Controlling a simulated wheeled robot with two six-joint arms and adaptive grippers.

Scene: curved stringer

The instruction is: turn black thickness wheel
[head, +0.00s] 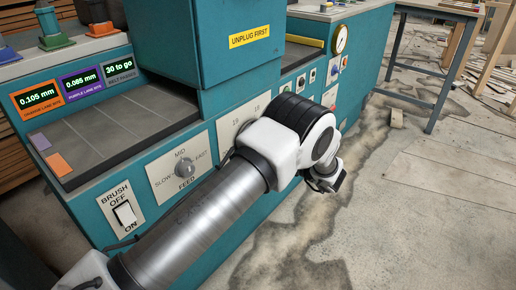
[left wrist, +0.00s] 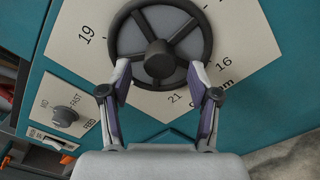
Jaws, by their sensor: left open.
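The black thickness wheel (left wrist: 158,58) has spokes and a round hub. It fills the upper middle of the left wrist view, on a pale dial plate (left wrist: 250,62) with numbers such as 19, 16 and 21. My left gripper (left wrist: 160,72) is open, its two fingers apart at the left and right of the wheel's lower part. The fingertips overlap the rim in the picture; I cannot tell whether they touch it. In the head view my left gripper (head: 326,184) is seen from behind and my arm hides most of the wheel. My right gripper is not in view.
The teal machine (head: 230,75) carries a feed knob (head: 184,168), a brush switch (head: 125,214) and green-lit displays (head: 80,84). A yellow "unplug first" label (head: 249,36) and a gauge (head: 340,39) sit higher. A metal-legged table (head: 446,75) stands at the right. The floor at right is open.

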